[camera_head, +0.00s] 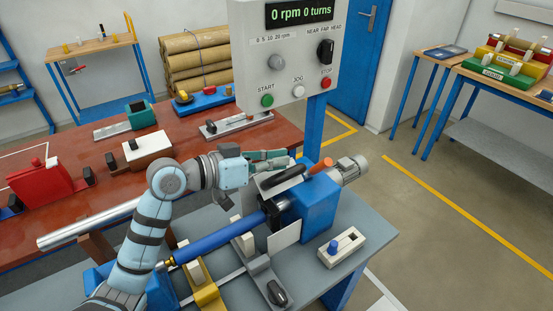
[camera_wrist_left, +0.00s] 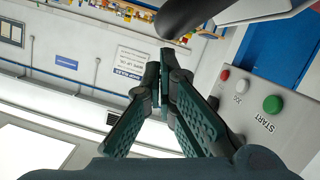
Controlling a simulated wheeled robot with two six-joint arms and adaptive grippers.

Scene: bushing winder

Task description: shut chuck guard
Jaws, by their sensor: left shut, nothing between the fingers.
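The chuck guard (camera_head: 266,181) looks like a pale panel with a thick black handle (camera_head: 284,180), beside the blue headstock (camera_head: 305,212). It stands up above the dark chuck (camera_head: 276,216), which is partly visible. My left gripper (camera_head: 289,157) has green-black fingers, shut and empty, just above and behind the handle. In the left wrist view the closed fingertips (camera_wrist_left: 166,58) lie just below the black handle (camera_wrist_left: 193,14) in the picture. I cannot tell whether they touch it. My right gripper is not in view.
A control box (camera_head: 285,55) with START and STOP buttons stands on a blue post close behind my gripper. A blue roller (camera_head: 215,241) runs left from the chuck below my arm. The red-brown table (camera_head: 215,150) lies behind.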

